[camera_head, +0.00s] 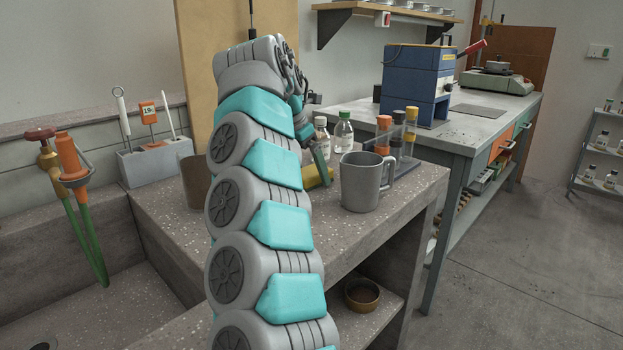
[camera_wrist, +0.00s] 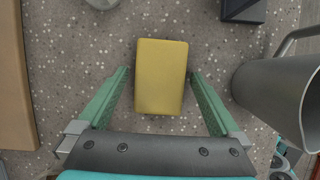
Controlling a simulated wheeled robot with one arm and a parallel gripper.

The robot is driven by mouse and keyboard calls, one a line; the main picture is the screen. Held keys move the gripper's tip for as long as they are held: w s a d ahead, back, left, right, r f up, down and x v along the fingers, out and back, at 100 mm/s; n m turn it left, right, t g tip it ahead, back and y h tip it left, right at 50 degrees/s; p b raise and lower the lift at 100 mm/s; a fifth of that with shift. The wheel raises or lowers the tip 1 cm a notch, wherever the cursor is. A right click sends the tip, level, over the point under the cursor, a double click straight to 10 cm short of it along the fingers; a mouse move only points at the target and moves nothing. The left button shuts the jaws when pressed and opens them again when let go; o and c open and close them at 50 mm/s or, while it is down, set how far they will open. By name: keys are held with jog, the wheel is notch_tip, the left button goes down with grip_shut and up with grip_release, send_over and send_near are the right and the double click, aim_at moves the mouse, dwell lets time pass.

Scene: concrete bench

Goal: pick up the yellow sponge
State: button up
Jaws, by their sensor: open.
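The yellow sponge (camera_wrist: 161,76) lies flat on the speckled concrete bench. In the wrist view it sits between and a little ahead of the two green fingers of my gripper (camera_wrist: 160,88). The gripper is open, with a gap on each side of the sponge. In the head view only part of the sponge (camera_head: 318,177) shows, beside my arm, and the green finger of my gripper (camera_head: 321,162) is just above it. The rest of the gripper is hidden behind my arm there.
A grey metal mug (camera_head: 365,182) stands right of the sponge, close to my gripper in the wrist view (camera_wrist: 275,92). Behind are small bottles (camera_head: 343,131) and a rack with capped tubes (camera_head: 408,150). A tool holder (camera_head: 155,160) stands at the left.

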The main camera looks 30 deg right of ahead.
dwell(0.5)
jog(key=c, duration=1.2)
jog(key=shift+c, duration=0.2)
jog(key=shift+r+p, duration=0.25)
jog(key=shift+p, duration=0.8)
jog(key=shift+r, duration=0.3)
